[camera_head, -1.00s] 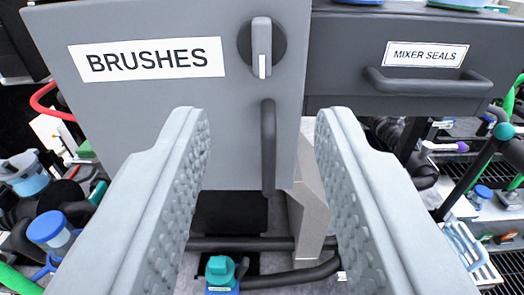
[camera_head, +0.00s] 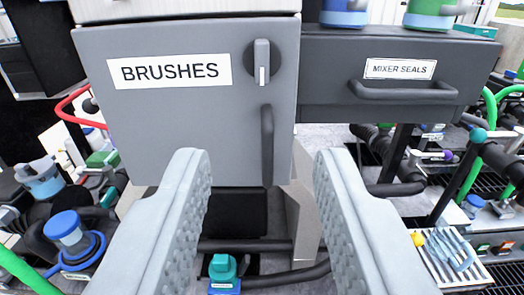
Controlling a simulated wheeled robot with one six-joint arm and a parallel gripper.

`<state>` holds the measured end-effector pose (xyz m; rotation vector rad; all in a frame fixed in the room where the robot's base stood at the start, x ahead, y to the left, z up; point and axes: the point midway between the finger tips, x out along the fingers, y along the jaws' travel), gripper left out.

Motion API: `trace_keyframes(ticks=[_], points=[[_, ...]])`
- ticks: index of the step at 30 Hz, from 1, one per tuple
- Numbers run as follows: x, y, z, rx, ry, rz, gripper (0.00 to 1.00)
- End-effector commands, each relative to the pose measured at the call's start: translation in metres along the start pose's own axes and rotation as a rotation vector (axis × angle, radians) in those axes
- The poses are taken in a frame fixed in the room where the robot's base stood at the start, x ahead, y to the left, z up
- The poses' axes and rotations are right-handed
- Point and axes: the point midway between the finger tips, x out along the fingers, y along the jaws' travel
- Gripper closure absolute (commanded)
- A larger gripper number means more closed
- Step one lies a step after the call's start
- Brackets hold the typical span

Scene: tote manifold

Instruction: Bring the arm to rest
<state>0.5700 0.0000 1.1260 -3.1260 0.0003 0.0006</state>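My gripper (camera_head: 260,165) is open and empty, its two grey padded fingers wide apart at the lower middle of the view. Ahead of it is a grey cabinet door labelled BRUSHES (camera_head: 190,125), which appears closed. The door has a dark vertical handle (camera_head: 267,145) and a round latch knob (camera_head: 262,62) with its lever upright. The handle shows between and beyond my fingertips; I see no contact.
A dark drawer labelled MIXER SEALS (camera_head: 330,75) with a bar handle (camera_head: 405,91) is at the right and looks shut. Below are pipes and a teal-topped valve (camera_head: 222,268). Hoses, a blue-capped container (camera_head: 66,230) and a tray of blue tools (camera_head: 452,250) flank the fingers.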

Motion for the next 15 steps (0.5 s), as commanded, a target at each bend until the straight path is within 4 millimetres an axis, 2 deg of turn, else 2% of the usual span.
trace_keyframes(ticks=[4,7,15], points=[[-0.007,0.000,-0.002,0.000,0.000,0.000,0.65],[-0.025,0.000,-0.005,-0.002,-0.001,0.000,0.65],[-0.102,0.000,-0.008,-0.008,-0.018,0.000,0.65]])
